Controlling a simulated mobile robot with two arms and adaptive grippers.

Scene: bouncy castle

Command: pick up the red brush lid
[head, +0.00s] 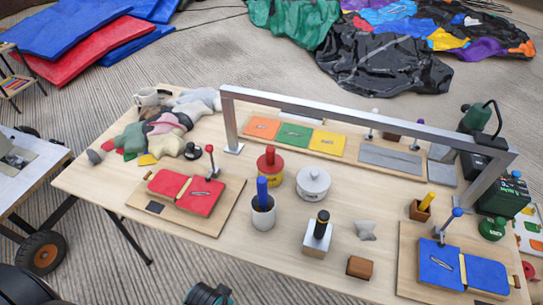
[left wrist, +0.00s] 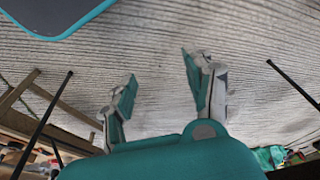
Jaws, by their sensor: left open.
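The lid appears to sit on the pot; whether a brush is attached underneath is hidden. My left gripper (left wrist: 158,66) shows in the left wrist view with its two fingers spread apart and nothing between them. It faces the striped floor, away from the pot. A dark and teal part of mine shows at the bottom edge of the head view, in front of the table. My right gripper is not in view.
A metal frame (head: 370,115) spans the table behind. A red seam board (head: 187,192) lies left, a blue one (head: 462,272) right.

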